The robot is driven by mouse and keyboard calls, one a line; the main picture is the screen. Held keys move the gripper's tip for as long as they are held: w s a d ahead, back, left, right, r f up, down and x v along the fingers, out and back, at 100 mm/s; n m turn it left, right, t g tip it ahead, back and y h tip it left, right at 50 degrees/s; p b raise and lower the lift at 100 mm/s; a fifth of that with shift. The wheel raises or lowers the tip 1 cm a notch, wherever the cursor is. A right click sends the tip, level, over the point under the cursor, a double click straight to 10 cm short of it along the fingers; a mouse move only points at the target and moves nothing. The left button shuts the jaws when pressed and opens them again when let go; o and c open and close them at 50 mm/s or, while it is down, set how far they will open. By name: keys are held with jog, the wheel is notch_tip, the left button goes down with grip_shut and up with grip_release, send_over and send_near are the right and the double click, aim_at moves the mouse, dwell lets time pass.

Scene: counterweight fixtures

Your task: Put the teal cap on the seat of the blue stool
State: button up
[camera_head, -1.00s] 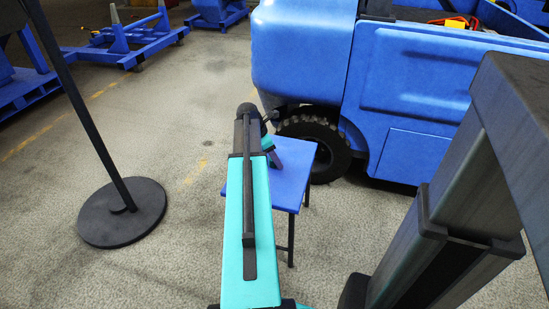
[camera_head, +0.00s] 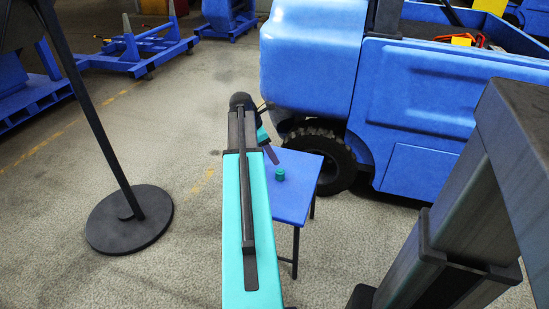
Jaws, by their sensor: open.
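The blue stool (camera_head: 298,200) stands in the middle of the view, with a flat blue seat and dark legs. The small teal cap (camera_head: 280,175) rests on the seat, left of its middle. My gripper (camera_head: 272,157) is open, just behind and left of the cap at the stool's far left edge, and apart from it. My teal and dark arm hides the left part of the stool. The gripper's fingers are small and partly hidden behind the arm's end.
A big blue vehicle (camera_head: 410,95) with a dark tyre (camera_head: 322,158) stands right behind the stool. A dark round-based stand (camera_head: 130,220) is at the left. Blue carts (camera_head: 140,48) are at the back left. The floor between stand and stool is clear.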

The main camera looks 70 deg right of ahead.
jog(key=shift+w+a+r, duration=0.15)
jog(key=shift+w+r, duration=0.05)
jog(key=shift+r, duration=0.35)
dwell(0.4)
